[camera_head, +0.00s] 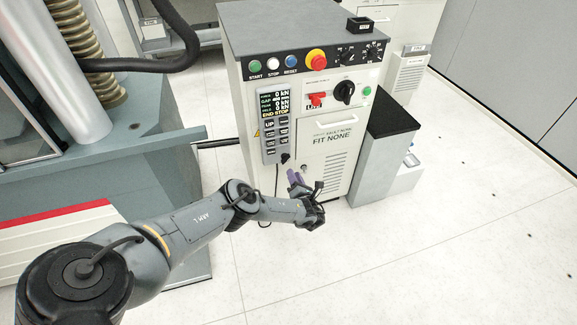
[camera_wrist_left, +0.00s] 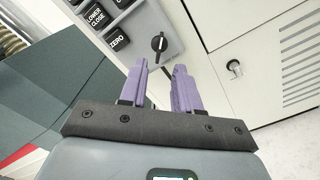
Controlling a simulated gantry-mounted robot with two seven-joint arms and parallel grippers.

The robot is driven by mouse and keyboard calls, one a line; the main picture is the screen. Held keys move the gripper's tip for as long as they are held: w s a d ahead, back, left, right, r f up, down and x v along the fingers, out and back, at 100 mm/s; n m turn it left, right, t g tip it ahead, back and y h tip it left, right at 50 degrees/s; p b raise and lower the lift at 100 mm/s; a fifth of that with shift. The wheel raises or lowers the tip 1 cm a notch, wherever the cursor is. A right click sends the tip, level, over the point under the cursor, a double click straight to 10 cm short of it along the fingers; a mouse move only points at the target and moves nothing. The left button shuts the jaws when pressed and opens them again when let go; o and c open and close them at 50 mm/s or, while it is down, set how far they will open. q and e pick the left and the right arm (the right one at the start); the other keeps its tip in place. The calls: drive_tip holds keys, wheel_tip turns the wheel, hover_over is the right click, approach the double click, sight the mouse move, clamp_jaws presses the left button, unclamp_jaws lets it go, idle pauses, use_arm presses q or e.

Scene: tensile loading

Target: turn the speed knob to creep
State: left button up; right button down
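A small black knob with a white pointer line (camera_wrist_left: 158,43) sits at the bottom of the grey handset (camera_head: 276,143), below its keys. The knob also shows in the head view (camera_head: 285,158); its markings are too small to read, so I cannot tell its setting. My left gripper (camera_wrist_left: 160,65) has two purple fingers that stand apart with nothing between them. In its wrist view the knob lies just beyond the fingertips, roughly in line with the gap, and appears apart from them. The left gripper (camera_head: 294,177) is below the handset in the head view. My right gripper is out of view.
A key lock (camera_wrist_left: 234,67) is to the right. Open floor lies right and in front.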

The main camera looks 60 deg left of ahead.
sight(287, 160)
use_arm(q)
drive_tip(key=b+x, duration=0.4)
drive_tip(key=x, duration=0.4)
drive_tip(key=shift+w+a, duration=0.1)
drive_tip(key=shift+a, duration=0.1)
drive_tip(key=shift+c, duration=0.5)
clamp_jaws()
